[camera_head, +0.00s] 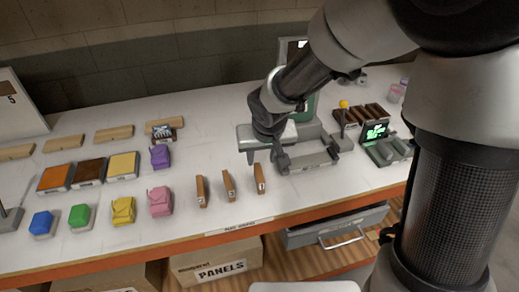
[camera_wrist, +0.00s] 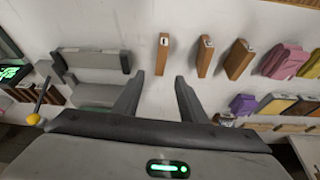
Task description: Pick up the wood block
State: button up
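Three narrow brown wood blocks with small white labels on their ends stand in a row near the table's front edge: left (camera_head: 201,192), middle (camera_head: 228,187) and right (camera_head: 259,179). In the wrist view the picture is turned about, so the right block (camera_wrist: 162,56) appears leftmost, with the middle block (camera_wrist: 204,58) and left block (camera_wrist: 238,62) beside it. My gripper (camera_head: 262,158) is above the table, just behind the right block. In the wrist view my gripper (camera_wrist: 159,79) is open, its gap empty and roughly in line with that block.
A grey fixture (camera_head: 308,158) stands close to the right of my gripper. A lit green screen (camera_head: 376,132) is farther right. Pink (camera_head: 160,201) and yellow (camera_head: 123,211) bags lie left of the blocks. Pale wooden bars (camera_head: 113,133) lie farther back. An open drawer (camera_head: 335,226) juts out below the table.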

aim_at(260, 172)
jog(key=b+x, duration=0.1)
jog(key=x, duration=0.4)
jog(key=shift+f, duration=0.4)
jog(key=x, duration=0.1)
jog(key=b+x, duration=0.1)
jog(key=x, duration=0.2)
jog(key=shift+s+a+f, duration=0.1)
jog(key=shift+s+f, duration=0.15)
jog(key=shift+f, duration=0.25)
jog(key=shift+w+f, duration=0.2)
jog(key=shift+f, duration=0.1)
grip_shut()
